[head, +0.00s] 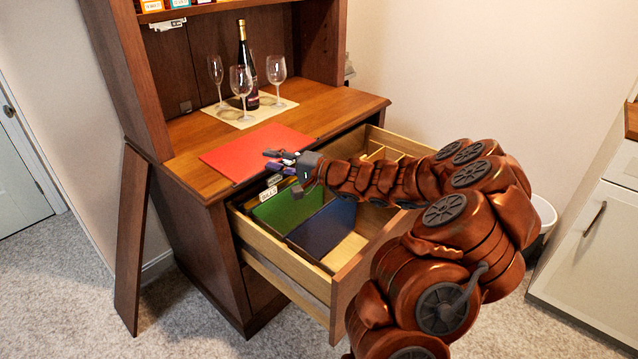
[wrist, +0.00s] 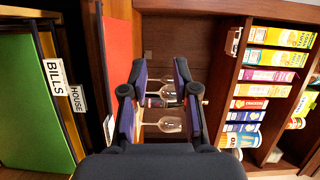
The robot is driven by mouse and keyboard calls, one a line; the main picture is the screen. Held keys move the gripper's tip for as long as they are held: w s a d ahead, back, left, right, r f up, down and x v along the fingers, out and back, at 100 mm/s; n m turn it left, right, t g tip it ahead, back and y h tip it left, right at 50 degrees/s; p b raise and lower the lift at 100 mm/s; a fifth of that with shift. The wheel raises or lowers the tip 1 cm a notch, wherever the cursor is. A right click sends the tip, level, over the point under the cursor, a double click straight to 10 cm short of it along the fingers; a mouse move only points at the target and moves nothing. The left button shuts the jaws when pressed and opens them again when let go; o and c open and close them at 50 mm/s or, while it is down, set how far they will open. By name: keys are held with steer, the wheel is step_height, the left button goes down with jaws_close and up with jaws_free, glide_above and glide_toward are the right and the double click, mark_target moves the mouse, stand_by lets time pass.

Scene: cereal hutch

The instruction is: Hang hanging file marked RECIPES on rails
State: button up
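A red hanging file (head: 240,153) lies flat on the hutch's wooden counter, near its front edge; it also shows in the wrist view (wrist: 117,45). I cannot read a RECIPES mark on it. My gripper (head: 275,161) is at the red file's right front side, above the drawer's back left. In the wrist view its fingers (wrist: 160,92) are apart with nothing between them. The open drawer (head: 290,272) holds a green file (head: 287,207) and a blue file (head: 323,236). The rails are mostly hidden.
A dark bottle (head: 246,70) and several wine glasses (head: 276,72) stand on a pale mat (head: 228,112) behind the red file. A wooden board (head: 131,240) leans at the hutch's left side. Several boxes (wrist: 264,62) fill the shelf above. My arm hides the drawer's right part.

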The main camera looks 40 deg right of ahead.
steer(key=d+f+m+t+h+b, duration=0.1)
steer(key=d+f+m+h, duration=0.2)
steer(key=d, duration=0.4)
steer(key=d+f+m+t+h+b, duration=0.1)
steer(key=d+f+h, duration=0.1)
steer(key=d+f, duration=0.4)
steer(key=shift+r+x, duration=0.15)
steer(key=shift+x, duration=2.05)
steer(key=shift+r+x, duration=0.15)
steer(key=shift+x, duration=2)
steer(key=shift+c, duration=0.2)
jaws_close()
steer(key=shift+r, duration=0.2)
